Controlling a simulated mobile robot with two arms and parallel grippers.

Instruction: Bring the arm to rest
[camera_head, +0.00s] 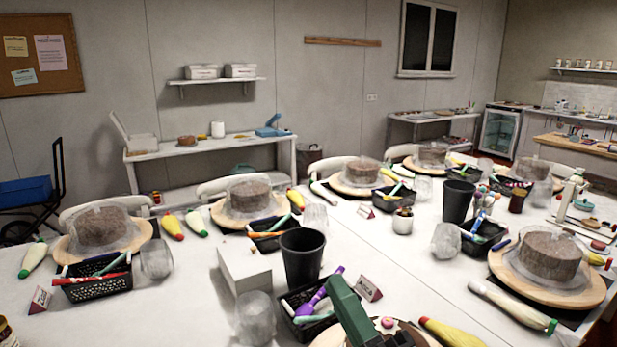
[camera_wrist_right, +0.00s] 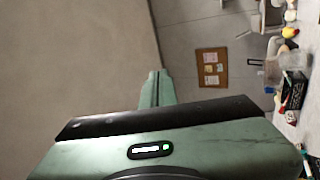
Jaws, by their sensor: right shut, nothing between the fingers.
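My right gripper (camera_head: 342,290) is green and rises from the bottom edge of the head view, in front of the near edge of the table. In the right wrist view my right gripper (camera_wrist_right: 154,90) has its fingers together with nothing between them. It appears raised and tilted, with the wall and floor beyond it. A wooden turntable (camera_head: 322,340) lies low in the head view, partly hidden behind the gripper. My left gripper is not in view.
The white table (camera_head: 200,310) is crowded. A black cup (camera_head: 302,257), a black basket (camera_head: 287,303) with tools and a clear cup (camera_head: 256,318) stand close to the gripper. A cake (camera_head: 550,257) on a turntable stands right. A piping bag (camera_head: 452,333) lies near the front edge.

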